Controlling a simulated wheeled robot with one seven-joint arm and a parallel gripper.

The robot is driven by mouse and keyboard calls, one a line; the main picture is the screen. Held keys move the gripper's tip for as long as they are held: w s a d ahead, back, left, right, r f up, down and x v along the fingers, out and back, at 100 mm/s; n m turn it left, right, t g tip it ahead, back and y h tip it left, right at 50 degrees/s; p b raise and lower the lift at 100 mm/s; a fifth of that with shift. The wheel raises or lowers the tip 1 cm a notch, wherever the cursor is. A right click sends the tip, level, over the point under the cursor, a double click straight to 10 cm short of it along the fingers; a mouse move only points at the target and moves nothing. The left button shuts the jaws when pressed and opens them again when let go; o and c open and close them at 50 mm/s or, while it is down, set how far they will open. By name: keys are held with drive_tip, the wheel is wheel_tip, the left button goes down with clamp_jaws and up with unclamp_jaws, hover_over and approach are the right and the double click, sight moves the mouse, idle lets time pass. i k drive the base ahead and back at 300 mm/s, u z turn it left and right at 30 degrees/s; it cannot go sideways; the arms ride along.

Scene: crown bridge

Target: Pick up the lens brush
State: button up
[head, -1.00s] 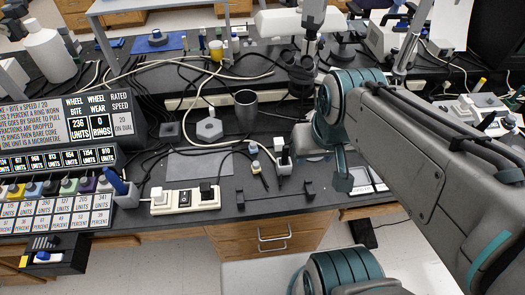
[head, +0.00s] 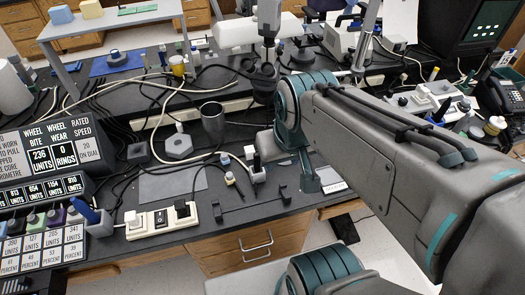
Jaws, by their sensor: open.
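I cannot single out the lens brush with certainty at this size. A slim tool with a pale upper end and a dark tip (head: 233,181) lies on the black bench, left of a small white block holder (head: 255,173) with a dark upright piece. Either could be or hold the brush. My arm reaches in from the right, and its teal-banded joint hangs over the bench right of these items. A teal part of my arm hangs below that joint. I cannot make out my gripper's fingers, and nothing is seen held.
A dark bar with raised ends (head: 250,205) lies near the front edge. Cables cross behind. Lit sign panels (head: 45,155) fill the far left.

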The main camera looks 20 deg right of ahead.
sight(257, 160)
drive_tip(key=z, duration=2.1)
drive_tip(key=k, duration=0.8)
drive_tip(key=u, duration=1.8)
drive_tip(key=i, duration=0.5)
drive_tip(key=z, duration=0.05)
